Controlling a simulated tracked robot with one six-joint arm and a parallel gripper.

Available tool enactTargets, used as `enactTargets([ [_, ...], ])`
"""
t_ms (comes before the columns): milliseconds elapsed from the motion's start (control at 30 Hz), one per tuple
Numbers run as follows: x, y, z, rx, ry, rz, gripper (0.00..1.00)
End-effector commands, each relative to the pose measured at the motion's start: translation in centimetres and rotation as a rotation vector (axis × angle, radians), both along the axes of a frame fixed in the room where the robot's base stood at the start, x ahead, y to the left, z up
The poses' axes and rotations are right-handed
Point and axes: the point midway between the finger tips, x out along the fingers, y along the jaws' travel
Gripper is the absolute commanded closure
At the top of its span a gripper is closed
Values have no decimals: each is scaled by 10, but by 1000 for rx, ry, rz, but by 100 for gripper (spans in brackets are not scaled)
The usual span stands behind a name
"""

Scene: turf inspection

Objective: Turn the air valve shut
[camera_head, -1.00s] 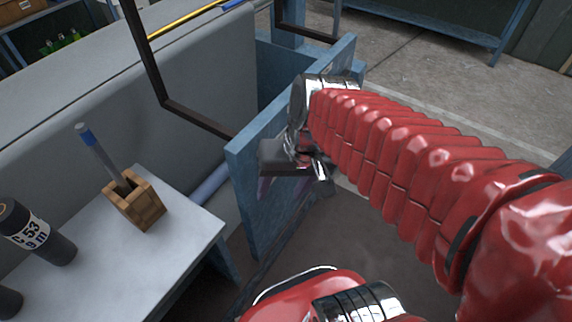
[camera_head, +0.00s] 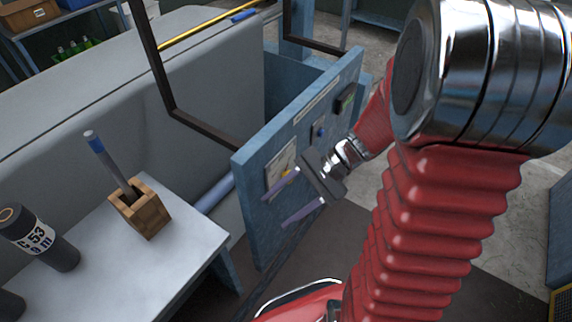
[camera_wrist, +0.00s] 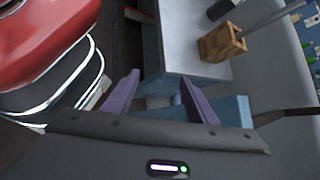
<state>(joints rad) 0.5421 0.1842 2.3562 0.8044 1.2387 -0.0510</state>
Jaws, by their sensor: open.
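A blue upright panel (camera_head: 250,215) stands in the middle of the head view. It carries a pale plate (camera_head: 279,165) with a small yellow part, a small blue fitting (camera_head: 319,132) and a dark box (camera_head: 345,98). I cannot tell which of these is the air valve; my gripper hides part of the panel's face. My gripper (camera_head: 274,212) is open and empty, its two purple fingers in front of the panel's lower left face. Contact cannot be made out. The fingers also show in the wrist view (camera_wrist: 160,78), pointing towards the table.
A light table (camera_head: 150,255) stands at left, with a wooden block holder (camera_head: 142,212) bearing a blue-capped rod (camera_head: 105,158) and a dark labelled cylinder (camera_head: 40,238). A dark metal frame (camera_head: 205,130) rises behind the panel. A grey padded wall (camera_head: 220,75) runs behind the table.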

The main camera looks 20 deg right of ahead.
Motion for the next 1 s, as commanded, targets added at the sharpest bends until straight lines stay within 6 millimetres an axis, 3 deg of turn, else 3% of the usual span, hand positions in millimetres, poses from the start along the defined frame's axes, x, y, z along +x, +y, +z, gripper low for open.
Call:
enactTargets([
  [467,39,-43,-41,370,132,-375,48],
  [1000,64,-127,-108,759,188,-844,48],
])
